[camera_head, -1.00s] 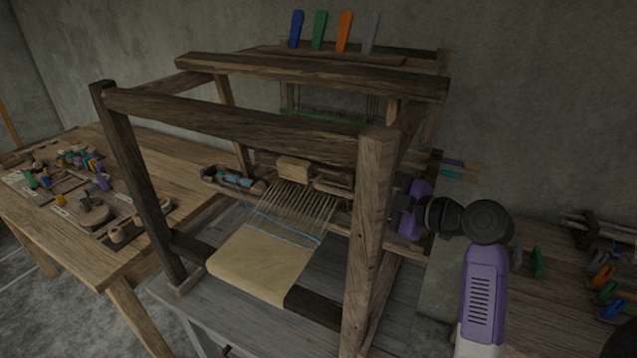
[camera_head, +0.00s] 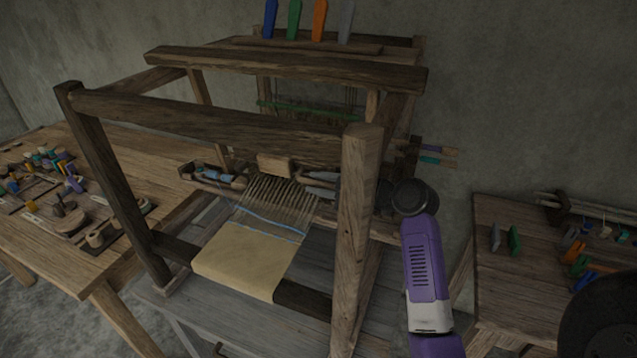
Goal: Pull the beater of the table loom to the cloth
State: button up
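The table loom (camera_head: 345,250) is a dark wooden frame with posts and rails. Its beater (camera_head: 275,165) shows as a low bar with a pale wooden block at the middle, behind the warp threads. The cream cloth (camera_head: 240,260) lies at the front, with a blue line near its far edge. Bare warp (camera_head: 272,203) spans the gap between cloth and beater. My gripper (camera_head: 321,184) reaches in from the right behind the front right post. Two greyish fingertips show apart, just right of the block, with no contact clear.
The front right post and top rail (camera_head: 220,120) stand close to my arm. A left table (camera_head: 100,265) holds small tools and spools. A right table (camera_head: 510,280) holds coloured clips. Blue, green, orange and grey handles (camera_head: 294,20) stand on top.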

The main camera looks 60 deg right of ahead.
grip_shut()
jog(key=shift+s+f, duration=0.1)
jog(key=shift+f, duration=0.05)
dwell(1.2)
